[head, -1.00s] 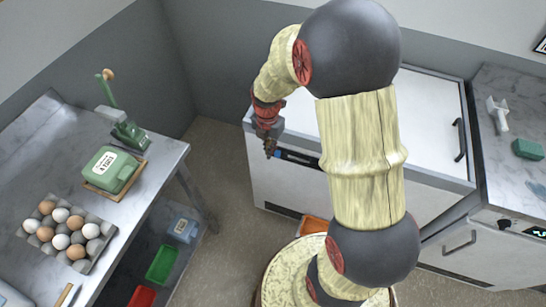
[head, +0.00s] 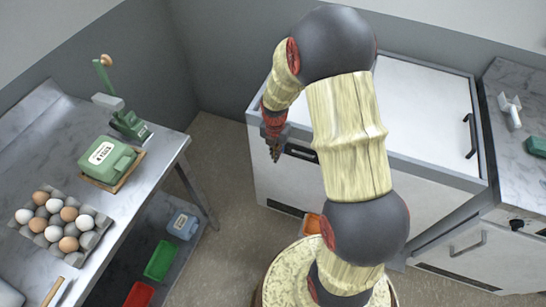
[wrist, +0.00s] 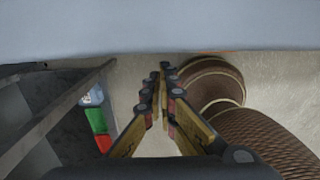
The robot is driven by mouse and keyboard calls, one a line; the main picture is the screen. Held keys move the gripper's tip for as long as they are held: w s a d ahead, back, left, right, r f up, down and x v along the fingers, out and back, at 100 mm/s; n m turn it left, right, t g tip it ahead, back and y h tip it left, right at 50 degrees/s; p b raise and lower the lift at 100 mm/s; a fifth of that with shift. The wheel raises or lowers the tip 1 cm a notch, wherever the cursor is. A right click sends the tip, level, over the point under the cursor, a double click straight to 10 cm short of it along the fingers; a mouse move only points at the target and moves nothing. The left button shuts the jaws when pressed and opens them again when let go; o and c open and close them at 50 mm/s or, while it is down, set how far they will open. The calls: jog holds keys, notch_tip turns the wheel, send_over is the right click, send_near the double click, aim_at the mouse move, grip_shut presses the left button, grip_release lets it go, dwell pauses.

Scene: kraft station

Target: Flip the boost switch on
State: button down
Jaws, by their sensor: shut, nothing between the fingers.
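The boost switch cannot be made out by itself. A dark control panel (head: 302,153) is set in the upper left front of the white chest (head: 262,175) in the head view. My gripper (head: 275,158) hangs in front of the chest's left end, just left of the visible part of the panel, and hides some of that area. I cannot tell whether it touches the front. In the wrist view my gripper (wrist: 162,70) has its fingers together and empty, pointing at a plain pale surface (wrist: 160,28) without a visible switch.
At left stands a steel table (head: 165,150) with a green scale-like box (head: 108,160), an egg tray (head: 88,243) and a green press (head: 128,122). Green (head: 161,260) and red (head: 139,295) bins sit below. A marble-topped counter (head: 510,85) is at right. Open floor lies between table and chest.

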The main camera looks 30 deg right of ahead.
jog(key=shift+w+d+f, duration=0.15)
jog(key=shift+w+d, duration=0.3)
jog(key=shift+d, duration=0.15)
jog(key=p, duration=0.2)
jog(key=shift+w+d+f+t+h+p, duration=0.1)
jog(key=shift+d+f+t+h+p, duration=0.1)
jog(key=shift+t+h+p, duration=0.15)
jog(key=shift+a+f+p, duration=0.1)
jog(key=shift+f+p, duration=0.45)
jog(key=shift+p, duration=0.6)
jog(key=shift+r, duration=0.15)
